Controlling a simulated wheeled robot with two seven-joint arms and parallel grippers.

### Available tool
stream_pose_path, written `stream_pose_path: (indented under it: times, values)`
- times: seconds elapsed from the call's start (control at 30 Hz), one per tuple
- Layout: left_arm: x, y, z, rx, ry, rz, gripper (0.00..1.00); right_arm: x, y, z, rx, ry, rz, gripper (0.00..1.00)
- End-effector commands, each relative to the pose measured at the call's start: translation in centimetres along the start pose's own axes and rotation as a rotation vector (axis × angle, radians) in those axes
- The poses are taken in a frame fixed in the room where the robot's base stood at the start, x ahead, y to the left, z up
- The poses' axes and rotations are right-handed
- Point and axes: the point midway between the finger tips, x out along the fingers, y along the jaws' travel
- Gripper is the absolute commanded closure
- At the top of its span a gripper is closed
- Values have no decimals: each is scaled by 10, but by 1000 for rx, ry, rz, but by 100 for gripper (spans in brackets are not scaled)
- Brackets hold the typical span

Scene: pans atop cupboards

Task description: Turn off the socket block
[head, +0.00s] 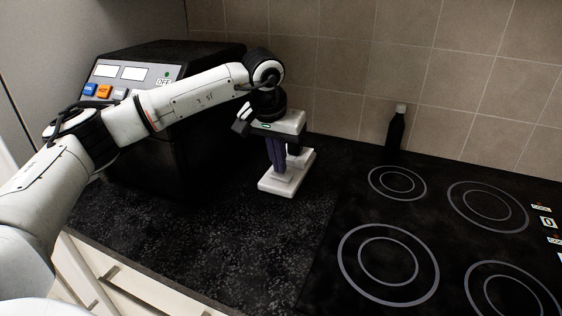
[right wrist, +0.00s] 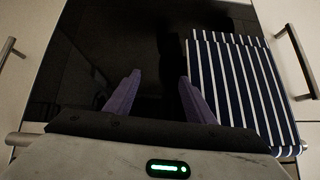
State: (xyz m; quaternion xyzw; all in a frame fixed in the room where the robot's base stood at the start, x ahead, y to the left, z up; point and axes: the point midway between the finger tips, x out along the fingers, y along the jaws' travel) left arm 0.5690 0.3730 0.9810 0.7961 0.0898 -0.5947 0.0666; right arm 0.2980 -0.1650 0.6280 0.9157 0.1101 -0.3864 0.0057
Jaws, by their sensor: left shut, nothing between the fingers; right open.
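The socket block (head: 299,172) is a low white block on the dark counter, right of the black machine. My left gripper (head: 281,168) points down over it with its dark purple fingers together and nothing between them. The fingertips are at or just above the block's top; I cannot tell whether they touch it. The fingers and hand hide part of the block, and its switch cannot be made out. My right gripper (right wrist: 160,78) shows only in the right wrist view, open and empty, with its two purple fingers apart.
A black machine (head: 165,150) with coloured buttons and an "OFF" label stands left, behind my left arm. The black cooktop (head: 330,270) lies right, with a dark bottle (head: 396,132) at the back. A striped towel (right wrist: 235,85) hangs by the dark front in the right wrist view.

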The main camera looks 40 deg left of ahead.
Motion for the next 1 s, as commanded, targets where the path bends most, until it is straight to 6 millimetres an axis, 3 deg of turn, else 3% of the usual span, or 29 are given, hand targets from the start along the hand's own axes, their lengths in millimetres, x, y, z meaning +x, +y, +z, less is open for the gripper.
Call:
stream_pose_path:
  times: [0.27, 0.5, 0.57, 0.8, 1.0]
  values:
    - [-9, 1, -3, 0, 0, 1, 100, -5, 0, -4, 3, -1, 0, 51]
    - [-50, 3, -14, -3, 0, -1, 100, -31, -1, -25, 7, -6, 4, 51]
    - [-57, 7, -11, -1, 6, 2, 100, -22, 0, -20, 7, 4, 4, 51]
    - [-108, 17, -11, -2, 4, 1, 100, -18, 2, -13, 6, -5, 5, 51]
    - [-132, 21, -10, -4, 2, 0, 100, -18, 2, -12, 5, -7, 6, 51]
